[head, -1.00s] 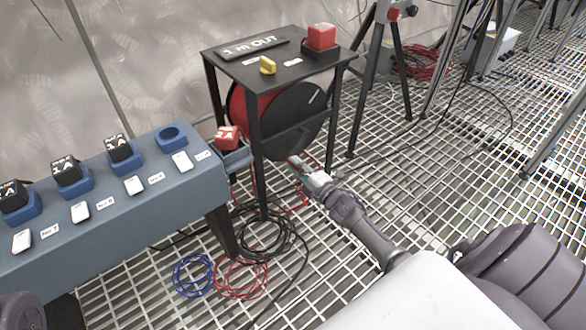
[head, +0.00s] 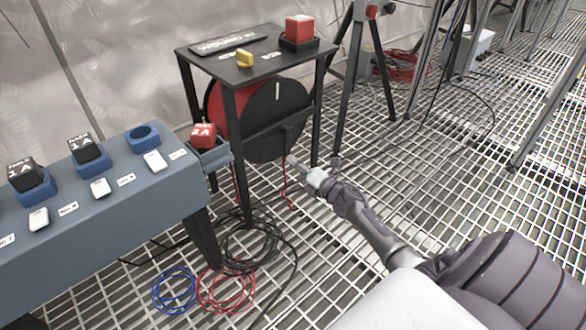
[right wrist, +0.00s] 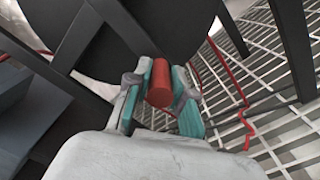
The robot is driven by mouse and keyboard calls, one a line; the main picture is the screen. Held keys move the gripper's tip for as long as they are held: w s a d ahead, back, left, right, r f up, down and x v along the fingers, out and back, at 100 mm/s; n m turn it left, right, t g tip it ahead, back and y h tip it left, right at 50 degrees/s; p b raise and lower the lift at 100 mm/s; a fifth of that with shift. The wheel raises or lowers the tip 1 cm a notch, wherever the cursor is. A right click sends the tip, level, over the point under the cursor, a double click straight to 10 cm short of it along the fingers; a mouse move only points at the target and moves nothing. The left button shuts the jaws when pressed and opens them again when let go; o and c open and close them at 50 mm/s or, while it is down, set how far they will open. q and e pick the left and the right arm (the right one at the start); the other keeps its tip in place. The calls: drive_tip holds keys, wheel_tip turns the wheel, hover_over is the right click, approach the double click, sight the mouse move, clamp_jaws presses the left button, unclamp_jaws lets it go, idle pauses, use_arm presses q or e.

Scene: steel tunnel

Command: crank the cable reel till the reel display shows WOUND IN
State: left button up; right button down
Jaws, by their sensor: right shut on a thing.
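The cable reel (head: 265,120) has a black disc face and a red drum, and hangs in a dark frame under a small table. The reel display (head: 229,44) on the tabletop is seen at a slant; its lettering looks like WOUND IN. The red crank handle (right wrist: 159,82) stands between the teal fingertips of my right gripper (right wrist: 158,100) in the right wrist view. In the head view that gripper (head: 303,170) is at the lower front of the reel, shut on the handle. My left gripper is out of view.
A yellow knob (head: 245,60) and a red block (head: 299,30) in a black holder are on the tabletop. A blue-grey bench (head: 110,215) with black blocks in blue sockets stands left. Coiled cables (head: 225,288) lie on the grating. Open grating lies to the right.

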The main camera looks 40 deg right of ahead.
drive_tip(key=shift+d+f, duration=0.1)
drive_tip(key=shift+d, duration=0.1)
idle(0.3)
drive_tip(key=c, duration=1)
unclamp_jaws()
drive_tip(key=s, duration=0.8)
drive_tip(key=s+d, duration=0.1)
drive_tip(key=s, duration=0.3)
